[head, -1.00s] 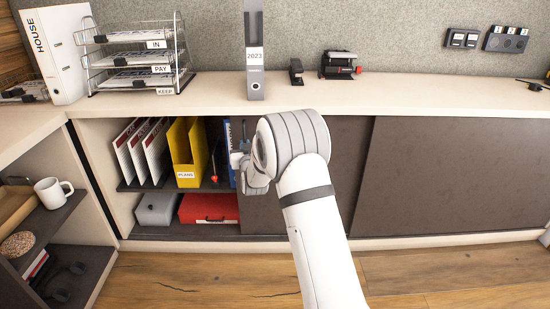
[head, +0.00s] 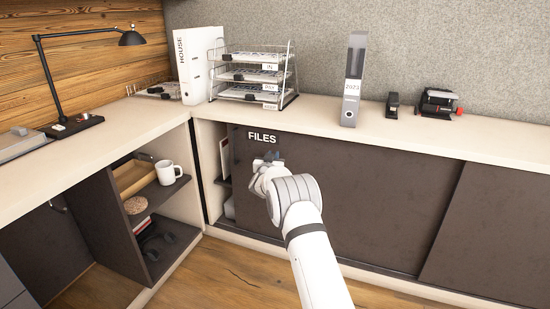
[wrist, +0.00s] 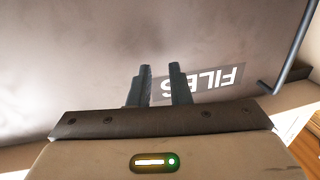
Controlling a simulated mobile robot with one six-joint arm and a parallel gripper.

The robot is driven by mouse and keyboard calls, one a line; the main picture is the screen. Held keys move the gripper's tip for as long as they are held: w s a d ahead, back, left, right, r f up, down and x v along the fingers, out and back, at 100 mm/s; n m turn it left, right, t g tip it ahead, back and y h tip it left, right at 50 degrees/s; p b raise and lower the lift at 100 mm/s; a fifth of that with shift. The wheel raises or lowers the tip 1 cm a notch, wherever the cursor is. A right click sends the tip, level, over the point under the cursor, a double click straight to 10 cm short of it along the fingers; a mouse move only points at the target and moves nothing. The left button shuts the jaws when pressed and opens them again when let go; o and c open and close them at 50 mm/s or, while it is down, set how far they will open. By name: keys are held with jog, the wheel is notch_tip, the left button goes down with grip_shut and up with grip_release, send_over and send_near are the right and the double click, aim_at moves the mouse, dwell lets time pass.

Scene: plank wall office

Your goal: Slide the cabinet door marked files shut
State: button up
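The dark sliding door marked FILES (head: 350,200) covers most of the left bay of the low cabinet. A narrow gap (head: 213,165) remains open at its left edge, with a pale binder showing inside. My gripper (head: 268,157) is in front of the door, just below the white FILES lettering (head: 262,136). In the wrist view the fingers (wrist: 161,75) are apart with nothing between them, beside the upside-down label (wrist: 205,82). A dark bar handle (wrist: 292,50) stands at the right there, outside the fingers. I cannot tell whether the fingers touch the door.
A second dark door (head: 490,235) is at the right. The worktop carries letter trays (head: 252,75), a grey 2023 binder (head: 354,80) and a lamp (head: 70,90). Open shelves with a white mug (head: 168,172) stand at the left. The wooden floor (head: 225,275) is clear.

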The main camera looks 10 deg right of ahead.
jog(key=shift+d, duration=0.15)
jog(key=p+v, duration=0.2)
jog(key=v, duration=0.6)
jog(key=shift+w, duration=0.1)
